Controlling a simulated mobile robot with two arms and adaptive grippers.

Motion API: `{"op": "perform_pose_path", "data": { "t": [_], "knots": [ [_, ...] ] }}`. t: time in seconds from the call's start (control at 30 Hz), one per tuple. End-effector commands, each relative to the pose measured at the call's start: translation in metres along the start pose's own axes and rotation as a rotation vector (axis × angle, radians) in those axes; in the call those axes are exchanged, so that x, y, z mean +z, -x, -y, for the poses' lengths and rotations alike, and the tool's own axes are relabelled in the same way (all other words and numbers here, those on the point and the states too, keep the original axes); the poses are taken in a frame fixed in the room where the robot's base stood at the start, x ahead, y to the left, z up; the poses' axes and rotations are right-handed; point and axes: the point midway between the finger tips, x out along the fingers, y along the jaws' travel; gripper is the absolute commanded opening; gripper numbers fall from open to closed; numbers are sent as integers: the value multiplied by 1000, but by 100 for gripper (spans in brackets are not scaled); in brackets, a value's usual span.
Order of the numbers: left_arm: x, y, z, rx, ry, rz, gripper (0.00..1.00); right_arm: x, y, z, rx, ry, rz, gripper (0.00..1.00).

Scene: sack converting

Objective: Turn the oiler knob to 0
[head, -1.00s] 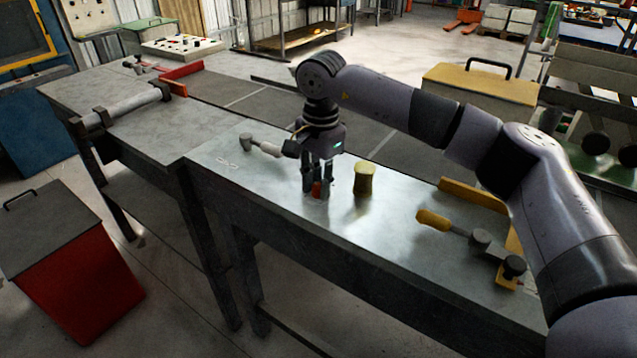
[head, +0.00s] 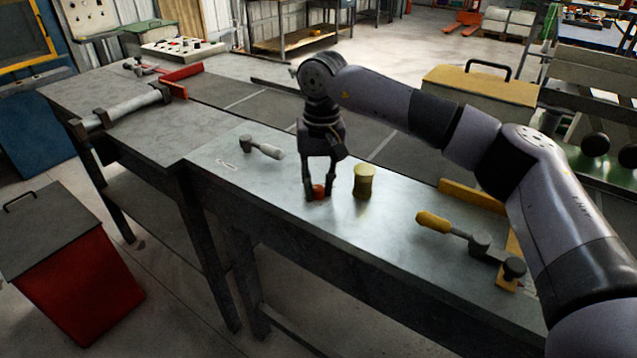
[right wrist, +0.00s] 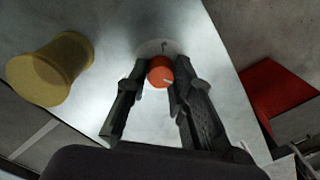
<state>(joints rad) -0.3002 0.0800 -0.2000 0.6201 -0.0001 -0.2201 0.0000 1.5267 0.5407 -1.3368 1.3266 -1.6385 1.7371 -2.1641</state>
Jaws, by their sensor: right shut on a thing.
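The oiler knob (head: 318,190) is a small orange-red knob low on the metal bench top. In the right wrist view the knob (right wrist: 158,68) is round, with a pale line on its lower right. A pale disc (right wrist: 150,47) shows behind it, with a short dark mark at its far edge. My right gripper (head: 317,195) points down from above, with its fingers on either side of the knob, shut on it. The fingers (right wrist: 160,77) also flank the knob in the right wrist view. I cannot read any numbers. My left gripper is not in view.
A yellowish spool-shaped piece (head: 364,182) stands close to the right of my gripper. A hammer-like tool (head: 263,148) lies to the left. A yellow-handled clamp (head: 447,225) is at the bench's right end. A red bin (head: 80,290) stands on the floor at left.

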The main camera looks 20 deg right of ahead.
Motion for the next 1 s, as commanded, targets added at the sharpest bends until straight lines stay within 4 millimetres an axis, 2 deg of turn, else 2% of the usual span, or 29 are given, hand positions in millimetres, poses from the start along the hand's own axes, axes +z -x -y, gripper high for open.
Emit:
{"op": "perform_pose_path", "data": {
  "t": [0.4,1.0],
  "knots": [
    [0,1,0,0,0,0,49,-2,2,0,-1,236,2,0],
    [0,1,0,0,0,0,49,-2,3,1,-2,289,3,0]
  ]
}}
